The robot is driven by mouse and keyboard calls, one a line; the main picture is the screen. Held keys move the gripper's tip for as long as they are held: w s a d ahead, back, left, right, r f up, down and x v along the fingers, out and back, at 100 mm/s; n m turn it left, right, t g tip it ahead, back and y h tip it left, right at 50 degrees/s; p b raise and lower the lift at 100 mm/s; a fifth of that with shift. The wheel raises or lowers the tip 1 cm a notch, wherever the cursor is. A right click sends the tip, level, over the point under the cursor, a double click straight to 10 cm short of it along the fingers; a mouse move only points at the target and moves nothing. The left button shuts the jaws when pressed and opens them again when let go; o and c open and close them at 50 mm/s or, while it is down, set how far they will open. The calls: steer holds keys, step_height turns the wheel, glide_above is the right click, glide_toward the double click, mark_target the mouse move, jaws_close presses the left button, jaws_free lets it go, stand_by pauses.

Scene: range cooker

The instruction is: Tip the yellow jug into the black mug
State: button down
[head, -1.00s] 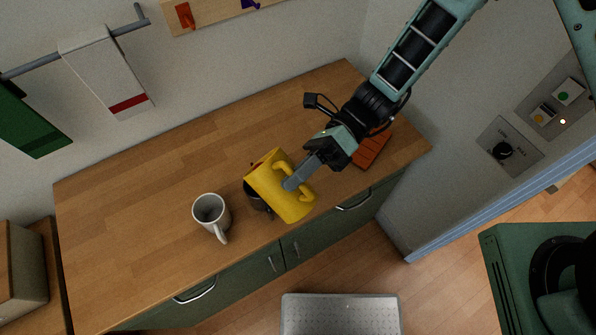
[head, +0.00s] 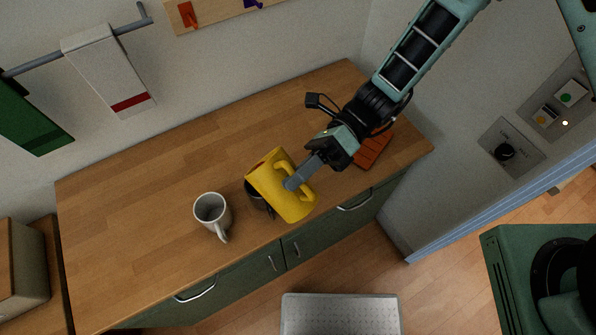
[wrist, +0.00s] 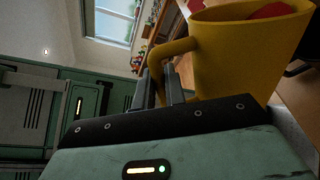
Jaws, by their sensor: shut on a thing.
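The yellow jug (head: 283,190) is held tilted over the counter, its mouth toward the upper left. My gripper (head: 296,180) is shut on the jug's handle, which also shows between the fingers in the wrist view (wrist: 172,52). Something red shows inside the jug's mouth (wrist: 270,10). The black mug (head: 256,200) is behind and below the jug, mostly hidden by it; whether anything is inside it cannot be seen. In the wrist view the jug (wrist: 245,55) fills the upper right.
A white mug (head: 211,213) stands on the wooden counter (head: 130,220), left of the black mug. An orange-red item (head: 373,150) lies on the counter beyond my gripper. The counter's left part is clear. Towels (head: 108,70) hang from a rail at upper left.

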steer(key=shift+w+a+r+m+p, duration=0.1)
steer(key=shift+w+a+m+p, duration=0.15)
steer(key=shift+p, duration=0.25)
steer(key=shift+a, duration=0.15)
steer(key=shift+w+a+m, duration=0.1)
steer(key=shift+m, duration=0.25)
steer(key=shift+w+a+p, duration=0.15)
steer(key=shift+p, duration=0.2)
stand_by(0.8)
steer(key=shift+w+a+m+h+p, duration=0.3)
steer(key=shift+a+m, duration=0.05)
steer(key=shift+m, duration=0.25)
steer(key=shift+w+a, duration=0.1)
stand_by(0.4)
